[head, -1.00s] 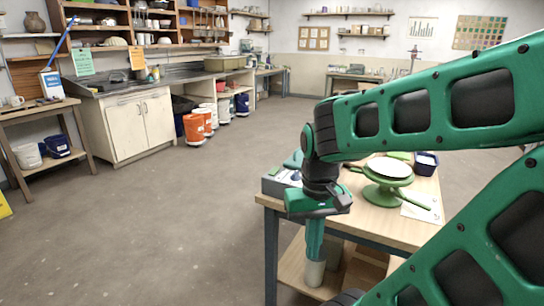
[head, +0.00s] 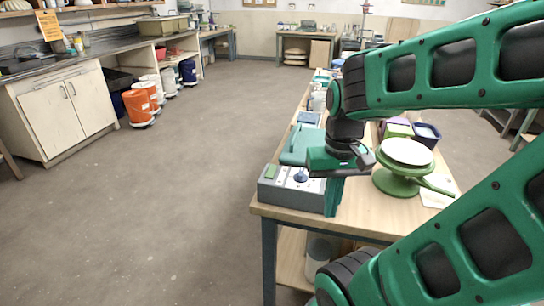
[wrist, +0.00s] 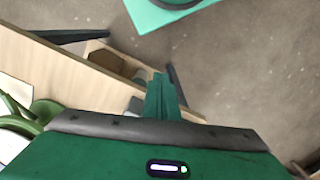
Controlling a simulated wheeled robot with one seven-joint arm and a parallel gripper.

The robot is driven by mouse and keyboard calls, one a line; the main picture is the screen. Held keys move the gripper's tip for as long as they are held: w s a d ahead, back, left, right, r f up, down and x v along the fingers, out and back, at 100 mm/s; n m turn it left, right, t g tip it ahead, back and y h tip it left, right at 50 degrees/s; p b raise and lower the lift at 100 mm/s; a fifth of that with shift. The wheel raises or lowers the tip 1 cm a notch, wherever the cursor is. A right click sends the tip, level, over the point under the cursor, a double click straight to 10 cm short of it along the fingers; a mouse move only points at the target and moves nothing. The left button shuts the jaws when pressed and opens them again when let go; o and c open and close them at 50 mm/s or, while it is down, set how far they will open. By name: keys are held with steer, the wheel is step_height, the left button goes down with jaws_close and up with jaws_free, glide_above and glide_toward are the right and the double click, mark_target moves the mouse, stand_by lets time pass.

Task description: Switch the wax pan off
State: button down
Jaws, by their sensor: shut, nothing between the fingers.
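A grey box with a sloped control panel (head: 292,190) sits at the near left corner of the wooden table. It looks like the wax pan, with a teal part (head: 302,145) behind the panel. A small green display (head: 270,171) and a dark blue knob or switch (head: 300,176) show on the panel; its setting is too small to read. My gripper (head: 333,212) points down at the box's right front end, shut and empty. I cannot tell whether it touches the box. In the wrist view, the closed fingers (wrist: 162,90) show near the table edge, without the box.
A green turntable with a white top (head: 407,152) stands right of my gripper. A dark blue bin (head: 426,135) is behind it. The floor left of the table is clear.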

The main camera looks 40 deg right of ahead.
step_height(320, 180, up, 10)
steer(key=m+t+h, duration=0.1)
steer(key=m+h, duration=0.1)
steer(key=m, duration=0.2)
glide_above(274, 167)
steer(key=s+a, duration=0.2)
steer(key=shift+w+a+r, duration=0.1)
steer(key=f, duration=0.4)
steer(key=w+d+f, duration=0.1)
steer(key=f, duration=0.9)
steer(key=shift+w+d, duration=0.15)
steer(key=shift+d, duration=0.2)
